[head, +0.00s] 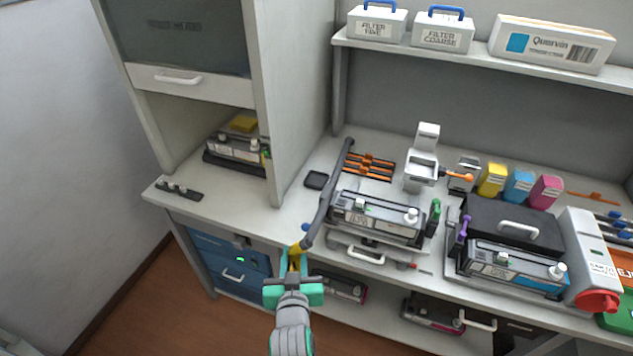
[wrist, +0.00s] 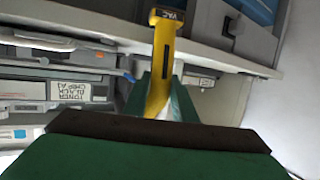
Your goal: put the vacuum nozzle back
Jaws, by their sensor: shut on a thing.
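The vacuum nozzle (head: 295,256) has a yellow body, with a dark grey tube (head: 325,197) running from it up over the worktop towards the back. In the wrist view the yellow part (wrist: 161,60) carries a dark label reading VAC at its end. My gripper (head: 293,266) is shut on the yellow part, in front of the worktop's front edge. In the wrist view the green fingers (wrist: 161,100) stand on both sides of it. A small blue piece (head: 305,227) shows at the worktop edge beside the tube; I cannot tell whether it is a holder.
A toner cartridge (head: 376,216) rests on a stand right of the tube. Blue drawers (head: 228,262) are below left, and more cartridges (head: 343,286) lie on a lower shelf. A cabinet panel (head: 290,90) rises behind left. The floor at lower left is clear.

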